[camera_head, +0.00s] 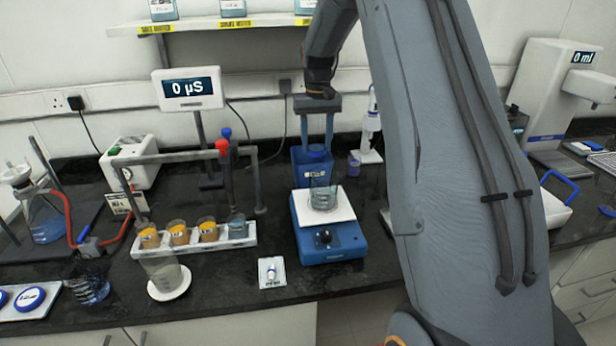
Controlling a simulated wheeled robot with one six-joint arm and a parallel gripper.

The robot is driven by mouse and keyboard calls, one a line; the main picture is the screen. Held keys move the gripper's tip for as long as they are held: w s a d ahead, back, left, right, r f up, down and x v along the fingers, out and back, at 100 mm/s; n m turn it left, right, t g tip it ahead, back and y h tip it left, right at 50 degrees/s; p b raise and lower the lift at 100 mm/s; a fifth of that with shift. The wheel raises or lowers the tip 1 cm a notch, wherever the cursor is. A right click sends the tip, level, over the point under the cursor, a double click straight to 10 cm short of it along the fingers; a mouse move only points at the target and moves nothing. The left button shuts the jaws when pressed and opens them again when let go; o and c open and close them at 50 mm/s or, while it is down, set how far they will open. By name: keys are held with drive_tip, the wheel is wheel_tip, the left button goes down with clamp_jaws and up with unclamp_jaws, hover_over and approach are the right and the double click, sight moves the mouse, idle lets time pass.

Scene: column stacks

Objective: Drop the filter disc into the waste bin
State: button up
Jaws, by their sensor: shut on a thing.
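My gripper (318,145) hangs over the back of the bench with its fingers pointing down, behind the beaker on the blue stirrer. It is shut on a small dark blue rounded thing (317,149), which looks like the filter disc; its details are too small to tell. A blue open-looking container with a white label (299,165), seemingly the waste bin, stands behind the stirrer, directly below and around the fingertips in the picture. Its rim is partly hidden by the fingers, so I cannot tell whether the disc is above or inside it.
A blue stirrer (331,244) with a glass beaker (324,196) stands in front of the container. My arm hides much of the right bench.

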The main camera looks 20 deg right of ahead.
drive_tip(key=shift+f, duration=0.5)
drive_tip(key=o, duration=1.1)
drive_tip(key=shift+r, duration=0.1)
wheel_tip(320, 180, up, 8)
drive_tip(key=b, duration=0.3)
drive_tip(key=shift+f, duration=0.2)
drive_tip(key=shift+r, duration=0.1)
